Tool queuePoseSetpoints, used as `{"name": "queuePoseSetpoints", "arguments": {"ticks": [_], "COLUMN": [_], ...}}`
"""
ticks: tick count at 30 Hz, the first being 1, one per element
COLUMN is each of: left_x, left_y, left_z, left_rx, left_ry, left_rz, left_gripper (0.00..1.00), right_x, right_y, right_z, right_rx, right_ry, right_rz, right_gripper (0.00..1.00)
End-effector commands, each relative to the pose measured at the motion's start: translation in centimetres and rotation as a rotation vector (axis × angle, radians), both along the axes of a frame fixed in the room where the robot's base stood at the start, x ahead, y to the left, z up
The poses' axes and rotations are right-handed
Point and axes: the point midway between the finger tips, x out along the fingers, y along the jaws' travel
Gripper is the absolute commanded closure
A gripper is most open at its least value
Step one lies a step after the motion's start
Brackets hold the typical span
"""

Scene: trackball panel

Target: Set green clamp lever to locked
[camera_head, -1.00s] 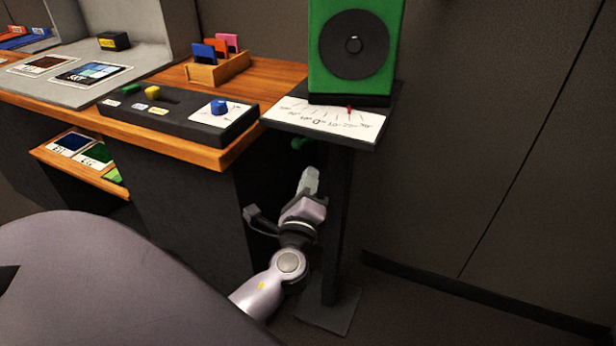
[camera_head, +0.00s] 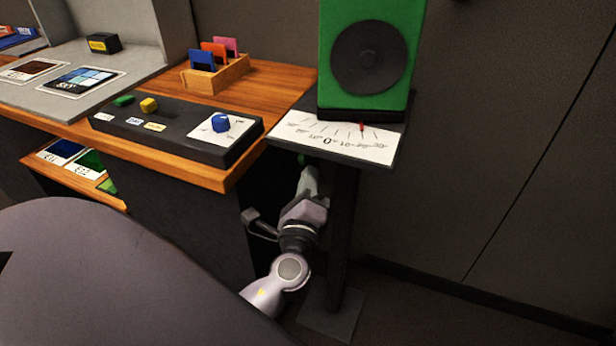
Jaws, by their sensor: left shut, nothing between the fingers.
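The green clamp lever (camera_head: 301,159) shows only as a small green end under the dial plate, beside the stand's post. Most of it is hidden by the plate and my gripper. My left gripper (camera_head: 308,178) is shut and empty, just below the green end, pointing up. I cannot tell whether its fingertips touch the lever. The dial plate (camera_head: 340,138) carries a printed scale and a red pointer (camera_head: 362,126). A green speaker-like box (camera_head: 370,55) with a dark round disc stands on the plate. My right gripper is not in view.
The wooden desk (camera_head: 225,180) with a black control panel (camera_head: 180,130) and blue knob (camera_head: 220,123) stands left of the stand. The stand's dark post (camera_head: 340,230) is close to the right of my left arm. Open floor lies to the right.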

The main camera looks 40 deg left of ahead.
Motion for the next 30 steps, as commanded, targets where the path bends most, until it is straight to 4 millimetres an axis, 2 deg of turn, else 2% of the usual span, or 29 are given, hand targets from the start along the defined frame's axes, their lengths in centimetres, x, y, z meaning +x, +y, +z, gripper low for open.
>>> {"name": "queuePoseSetpoints", "arguments": {"ticks": [17,24,30], "left_x": [-0.2,-0.1,0.0], "left_y": [-0.2,1.0,1.2], "left_z": [0.2,1.5,1.8], "left_rx": [0.001,0.137,0.167], "left_ry": [0.001,0.032,0.034], "left_rz": [0.002,0.003,0.008], "left_gripper": [1.0,1.0,1.0], "right_x": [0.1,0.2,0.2], "right_y": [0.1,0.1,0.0], "right_z": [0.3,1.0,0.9], "right_rx": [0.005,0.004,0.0], "right_ry": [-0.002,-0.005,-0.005], "right_rz": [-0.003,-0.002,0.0], "right_gripper": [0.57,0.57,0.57]}}
